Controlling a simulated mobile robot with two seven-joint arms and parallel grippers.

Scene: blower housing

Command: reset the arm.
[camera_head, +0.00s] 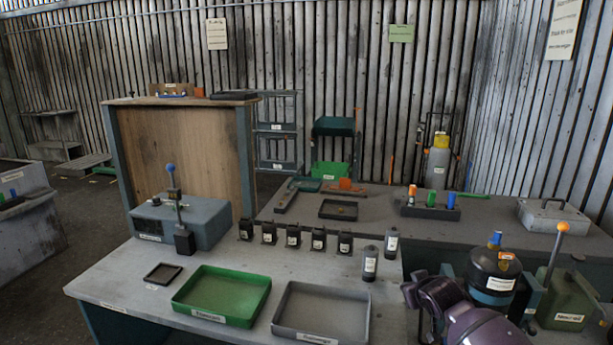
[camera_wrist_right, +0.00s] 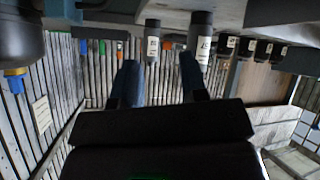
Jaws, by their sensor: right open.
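My right arm (camera_head: 462,312) comes in at the bottom right of the head view, over the near bench's right end. Its gripper cannot be made out there. In the right wrist view, which is upside down, my right gripper (camera_wrist_right: 160,80) is open, with two dark blue fingers apart and nothing seen between them. Two dark cylinders with white labels stand beyond the fingers, the nearer one (camera_wrist_right: 199,40) by the right finger; they also show in the head view (camera_head: 370,263). My left gripper is in neither view.
A black round vessel (camera_head: 494,275) stands close right of my arm, beside a green box with an orange-knobbed lever (camera_head: 560,232). Several black labelled blocks (camera_head: 293,236) line the bench behind a green tray (camera_head: 222,294) and a grey tray (camera_head: 322,313). A lever press (camera_head: 180,220) stands left.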

